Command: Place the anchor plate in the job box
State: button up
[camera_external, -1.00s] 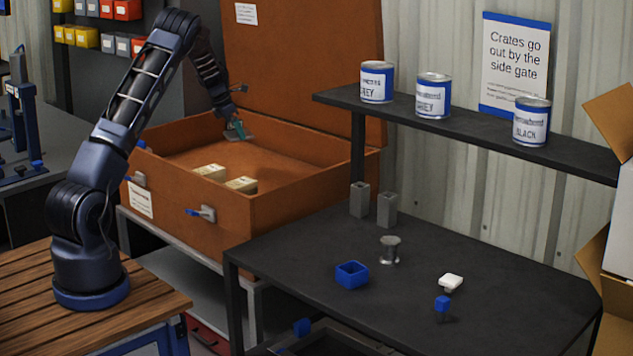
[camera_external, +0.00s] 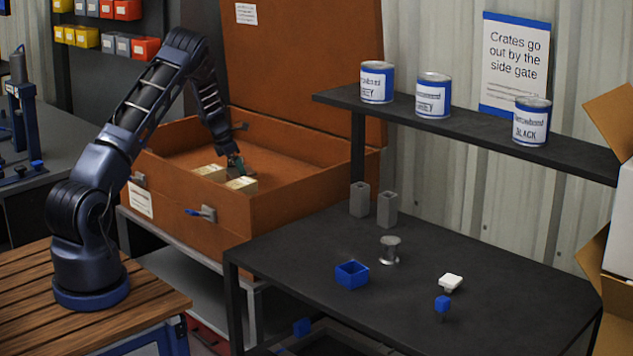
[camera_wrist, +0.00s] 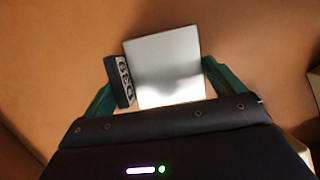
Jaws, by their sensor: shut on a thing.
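The job box (camera_external: 280,207) is a large orange-brown chest with its lid (camera_external: 300,60) raised. My gripper (camera_external: 237,168) is down inside it, just behind a small cream box. In the wrist view my green fingers (camera_wrist: 158,90) are shut on the anchor plate (camera_wrist: 165,65), a flat pale metal piece. A dark strip with light markings (camera_wrist: 119,80) lies along the plate's left side, by the left finger. The brown box interior is behind the plate. I cannot tell whether the plate touches the floor of the box.
Two cream boxes (camera_external: 209,172) (camera_external: 241,184) sit inside the job box near its front wall. The black table (camera_external: 310,240) at right carries a blue open bin (camera_external: 352,274), a metal spool (camera_external: 390,249) and small parts. Paint cans (camera_external: 433,95) stand on the shelf above.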

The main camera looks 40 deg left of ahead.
jog(key=shift+f, duration=0.9)
jog(key=o, duration=1.2)
jog(key=shift+f, duration=0.15)
jog(key=shift+c, duration=0.2)
